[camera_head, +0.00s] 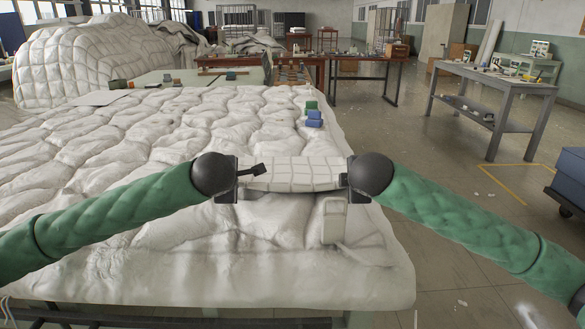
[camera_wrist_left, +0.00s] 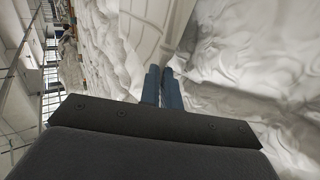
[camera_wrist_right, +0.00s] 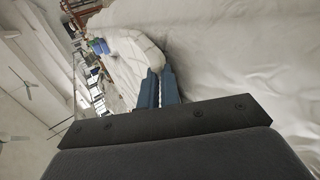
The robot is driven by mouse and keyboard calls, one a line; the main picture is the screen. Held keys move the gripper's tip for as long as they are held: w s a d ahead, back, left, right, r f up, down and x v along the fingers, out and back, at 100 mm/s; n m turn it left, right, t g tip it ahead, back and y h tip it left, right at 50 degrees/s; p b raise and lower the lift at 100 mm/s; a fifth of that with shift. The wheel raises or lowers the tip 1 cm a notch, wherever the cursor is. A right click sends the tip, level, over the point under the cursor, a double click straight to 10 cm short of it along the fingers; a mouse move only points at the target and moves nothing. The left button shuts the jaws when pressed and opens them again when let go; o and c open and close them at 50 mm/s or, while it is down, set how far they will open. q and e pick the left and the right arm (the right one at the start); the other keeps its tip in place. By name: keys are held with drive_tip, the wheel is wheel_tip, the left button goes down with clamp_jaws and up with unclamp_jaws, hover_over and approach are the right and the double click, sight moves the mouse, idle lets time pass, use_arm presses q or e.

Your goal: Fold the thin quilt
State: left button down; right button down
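A thin white quilt (camera_head: 292,173) with a grid of stitched squares spans between my two grippers, over the front of a thick, lumpy white bedding layer (camera_head: 120,150). My left gripper (camera_head: 242,182) is at its left end. In the left wrist view its blue fingers (camera_wrist_left: 163,72) are close together at the edge of the stitched cloth (camera_wrist_left: 150,30). My right gripper (camera_head: 342,181) is at the right end. In the right wrist view its fingers (camera_wrist_right: 160,72) are nearly together at a rolled white edge (camera_wrist_right: 138,48). The cloth between the fingertips is mostly hidden.
Blue and green blocks (camera_head: 314,118) lie on the bedding behind the right gripper. A big quilted heap (camera_head: 85,60) stands at the back left. A grey table (camera_head: 495,85) with small items stands at the right, and a blue cart (camera_head: 570,180) at the right edge. Floor between is open.

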use_arm(q)
drive_tip(key=c, duration=1.3)
unclamp_jaws()
use_arm(e)
drive_tip(key=c, duration=1.3)
unclamp_jaws()
use_arm(q)
drive_tip(key=s+r, duration=0.2)
drive_tip(key=r, duration=0.1)
drive_tip(key=s+r, duration=0.2)
drive_tip(key=r, duration=0.1)
drive_tip(key=s+r, duration=0.2)
drive_tip(key=r, duration=0.1)
use_arm(e)
drive_tip(key=s+r, duration=0.2)
drive_tip(key=r, duration=0.1)
drive_tip(key=s+r, duration=0.2)
drive_tip(key=r, duration=0.1)
drive_tip(key=s+r, duration=0.2)
drive_tip(key=r, duration=0.1)
use_arm(q)
drive_tip(key=shift+r, duration=0.15)
use_arm(e)
drive_tip(key=shift+r, duration=0.15)
